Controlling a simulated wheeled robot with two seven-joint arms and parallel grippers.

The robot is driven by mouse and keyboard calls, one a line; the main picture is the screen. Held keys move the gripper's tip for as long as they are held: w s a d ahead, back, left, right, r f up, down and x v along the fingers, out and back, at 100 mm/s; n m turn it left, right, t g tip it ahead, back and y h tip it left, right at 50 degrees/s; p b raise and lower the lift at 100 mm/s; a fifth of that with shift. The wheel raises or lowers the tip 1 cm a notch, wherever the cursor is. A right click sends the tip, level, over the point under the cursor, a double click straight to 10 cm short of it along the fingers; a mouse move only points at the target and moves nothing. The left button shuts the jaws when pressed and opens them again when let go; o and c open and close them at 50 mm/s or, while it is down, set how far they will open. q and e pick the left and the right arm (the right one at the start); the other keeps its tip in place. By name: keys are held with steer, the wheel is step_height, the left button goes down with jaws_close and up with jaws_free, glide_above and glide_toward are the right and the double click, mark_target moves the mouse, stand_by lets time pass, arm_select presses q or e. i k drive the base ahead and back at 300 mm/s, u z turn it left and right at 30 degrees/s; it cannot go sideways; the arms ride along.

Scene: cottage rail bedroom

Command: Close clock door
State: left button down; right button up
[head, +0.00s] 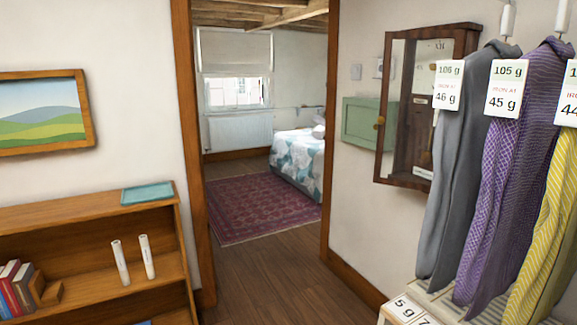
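The clock (415,144) is a dark wooden wall case right of the doorway, with part of a dial with Roman numerals near its top. Its glazed door (385,155) appears to stand open, its left edge out from the wall. A small brass knob (380,121) sits on that left edge. Through the glass I see pale wall, part of a green cabinet and the brown case. The hanging grey garment covers the clock's lower right, and the hinge side is not clear. Neither of my grippers is in view.
Tagged garments (450,150) hang close on the right above a pale slatted surface (440,300). A green cabinet (360,122) is on the wall behind the clock. A wooden bookshelf (80,220) stands left. The wooden floor (270,270) through the doorway is clear.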

mark_target(459, 35)
steer(key=u, duration=0.3)
steer(key=i, duration=0.8)
steer(key=z, duration=0.85)
steer(key=i, duration=1.05)
steer(key=z, duration=1.45)
steer(key=i, duration=0.2)
steer(key=z, duration=0.05)
